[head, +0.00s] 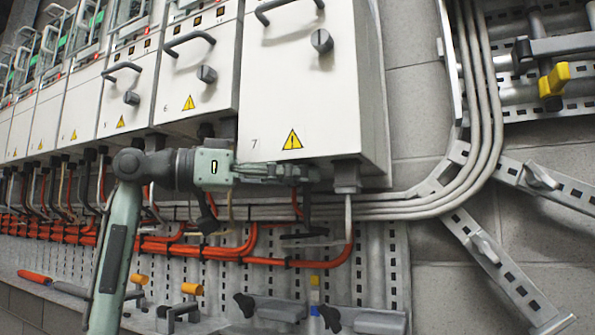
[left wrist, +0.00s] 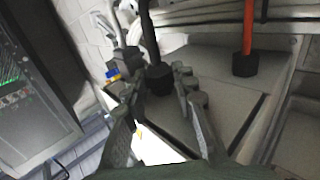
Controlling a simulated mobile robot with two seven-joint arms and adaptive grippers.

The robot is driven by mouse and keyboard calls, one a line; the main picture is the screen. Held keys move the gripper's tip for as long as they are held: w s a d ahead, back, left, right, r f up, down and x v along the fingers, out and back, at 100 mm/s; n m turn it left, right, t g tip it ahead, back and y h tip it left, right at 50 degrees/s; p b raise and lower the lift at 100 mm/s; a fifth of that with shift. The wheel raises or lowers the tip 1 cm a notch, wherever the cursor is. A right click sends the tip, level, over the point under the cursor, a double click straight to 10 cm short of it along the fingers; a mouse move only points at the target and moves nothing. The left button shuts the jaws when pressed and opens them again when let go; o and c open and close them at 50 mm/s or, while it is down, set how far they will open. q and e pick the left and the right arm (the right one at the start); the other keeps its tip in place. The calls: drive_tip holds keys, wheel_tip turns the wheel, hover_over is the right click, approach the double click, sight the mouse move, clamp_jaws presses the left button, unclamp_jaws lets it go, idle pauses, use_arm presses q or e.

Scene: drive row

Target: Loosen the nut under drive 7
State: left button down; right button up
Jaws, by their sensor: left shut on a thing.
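Drive 7 (head: 305,90) is a white wall cabinet with a yellow warning triangle, a grey knob and a handle. My left gripper (head: 300,173) is just under its bottom edge, coming in from the left. In the left wrist view its two fingers are closed around a black nut (left wrist: 159,78) on a dark cable (left wrist: 148,35) at the drive's underside (left wrist: 207,95). A second black nut (left wrist: 245,65) on a red cable is to the right, apart from the fingers. In the head view the gripped nut is hidden by the fingers. My right gripper is not in view.
Drive 6 (head: 198,75) and more drives stand in a row to the left. A grey cable gland (head: 347,178) is right of the gripper. Orange cables (head: 215,250) and grey conduits (head: 420,205) run below. Yellow-topped clamps (head: 192,289) stand on the lower ledge.

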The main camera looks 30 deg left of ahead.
use_arm(q)
drive_tip(key=c, duration=1.2)
unclamp_jaws()
drive_tip(key=shift+s+a, duration=0.1)
drive_tip(key=v, duration=1.1)
drive_tip(key=shift+s+a, duration=0.25)
drive_tip(key=shift+s, duration=0.05)
